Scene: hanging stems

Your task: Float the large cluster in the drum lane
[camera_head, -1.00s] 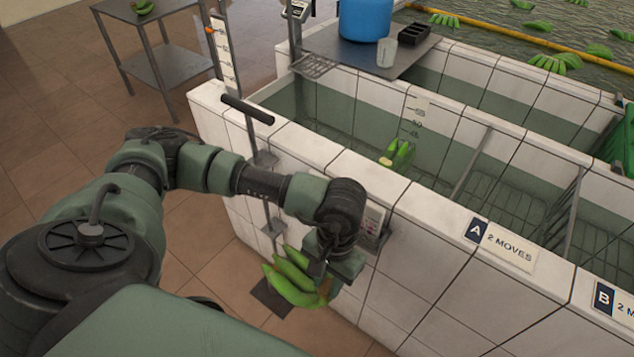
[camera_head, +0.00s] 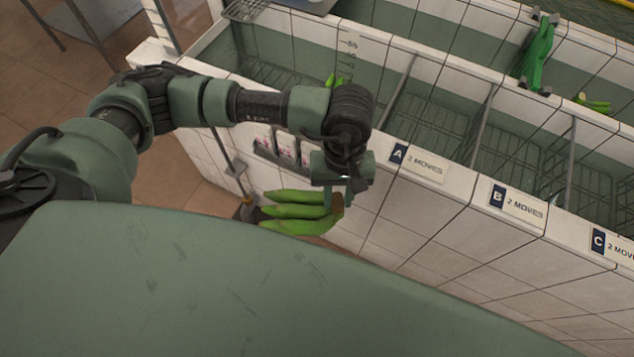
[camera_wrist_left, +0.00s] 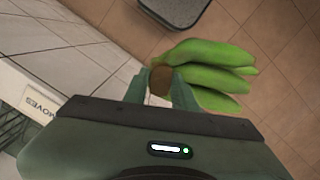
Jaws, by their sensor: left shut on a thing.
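My left gripper (camera_head: 343,185) is shut on the brown crown of a green banana cluster (camera_head: 297,211). It holds the cluster in the air in front of the tiled tank wall, outside the tank. In the left wrist view the cluster (camera_wrist_left: 212,75) hangs from the crown between the fingers (camera_wrist_left: 162,85), over the brown floor. Another green cluster (camera_head: 336,80) lies in the tank behind my left wrist, mostly hidden. My right gripper does not show clearly.
The tank is split by metal dividers into lanes, with signs A (camera_head: 417,162), B (camera_head: 517,207) and C (camera_head: 612,246) on its front rim (camera_head: 455,185). More green fruit (camera_head: 593,103) shows at the far right. A green frame-like thing (camera_head: 537,55) stands on the back wall.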

